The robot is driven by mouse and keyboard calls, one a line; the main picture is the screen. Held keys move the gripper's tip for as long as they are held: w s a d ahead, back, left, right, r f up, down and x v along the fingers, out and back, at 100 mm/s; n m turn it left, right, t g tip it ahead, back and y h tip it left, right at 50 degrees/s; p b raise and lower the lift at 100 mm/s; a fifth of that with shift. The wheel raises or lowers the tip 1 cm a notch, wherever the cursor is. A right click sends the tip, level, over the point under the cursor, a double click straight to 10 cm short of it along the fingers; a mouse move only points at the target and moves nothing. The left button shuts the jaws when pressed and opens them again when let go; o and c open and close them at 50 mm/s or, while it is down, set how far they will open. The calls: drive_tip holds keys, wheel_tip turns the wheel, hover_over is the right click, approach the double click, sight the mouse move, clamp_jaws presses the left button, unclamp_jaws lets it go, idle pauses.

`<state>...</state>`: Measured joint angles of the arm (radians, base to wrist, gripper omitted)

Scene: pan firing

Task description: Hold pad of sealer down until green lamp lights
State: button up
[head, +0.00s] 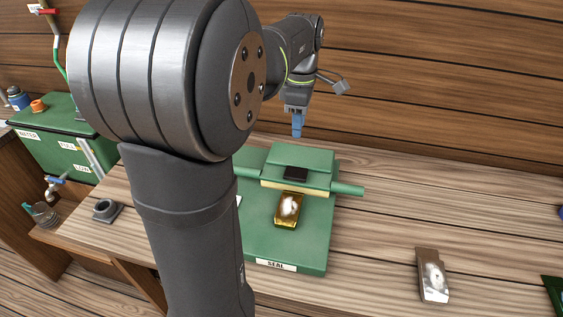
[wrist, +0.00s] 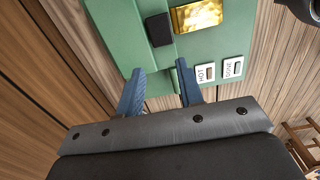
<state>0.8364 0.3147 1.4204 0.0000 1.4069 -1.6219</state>
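The green sealer (head: 313,235), labelled SEAL, stands on the bench. Its black pad (head: 296,173) is on top of the upper bar, and it also shows in the wrist view (wrist: 160,29). A gold packet (head: 289,209) lies at the front of the bar. My gripper (head: 297,134) is above and behind the pad, apart from it. In the wrist view its blue fingers (wrist: 160,66) are spread with nothing between them. Two small lamps, labelled HOT (wrist: 208,72) and DONE (wrist: 232,68), look dark; neither shows green.
A silver packet (head: 432,275) lies on the bench to the right. A small dark ring-shaped part (head: 106,210) sits at the left. A green box (head: 62,140) with labels stands at the far left. Bare bench lies between the sealer and the silver packet. A plank wall rises behind.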

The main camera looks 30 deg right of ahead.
sight(296, 173)
clamp_jaws()
wheel_tip(296, 173, down, 14)
idle(0.3)
drive_tip(key=shift+s+a+f, duration=0.15)
drive_tip(key=shift+a+f, duration=0.05)
drive_tip(key=shift+f, duration=0.85)
idle(1.6)
wheel_tip(296, 173, up, 15)
drive_tip(key=shift+w+d+r, duration=0.2)
drive_tip(key=shift+d, duration=0.05)
idle(0.4)
